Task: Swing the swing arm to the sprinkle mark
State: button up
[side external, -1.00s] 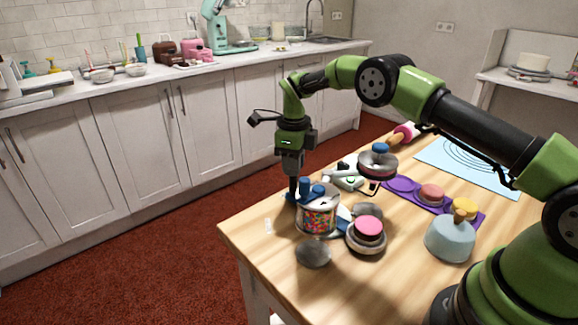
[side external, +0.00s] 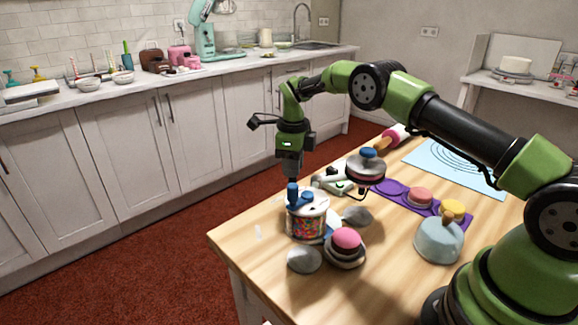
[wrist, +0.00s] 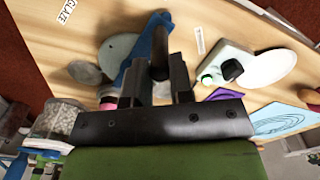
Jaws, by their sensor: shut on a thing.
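The swing arm is a blue bar that shows in the wrist view (wrist: 138,62), lying over a pale round disc (wrist: 118,50). Its upright post (wrist: 160,60) stands between my fingers. My gripper (wrist: 155,88) is shut on this post. In the side view my gripper (side external: 292,182) points down at the blue post (side external: 293,196), just behind a clear tub of coloured sprinkles (side external: 306,225). The tub hides much of the swing arm there. A small label reading GLAZE (wrist: 66,11) lies on the table. Another label (wrist: 200,40) is too small to read; I cannot tell which mark is for sprinkles.
A pink-topped stand (side external: 346,242) and grey rounded pieces (side external: 304,260) are near the tub. A white device (side external: 336,180) and a dark-rimmed turntable (side external: 366,167) stand behind. A purple mat (side external: 392,188) and a pale blue dome (side external: 439,242) are to the right.

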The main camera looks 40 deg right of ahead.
jog(key=shift+s+d, duration=0.3)
jog(key=shift+d, duration=0.35)
jog(key=shift+s+d, duration=0.3)
jog(key=shift+d, duration=0.35)
jog(key=shift+d, duration=0.1)
jog(key=shift+s+d, duration=0.95)
jog(key=shift+d, duration=0.05)
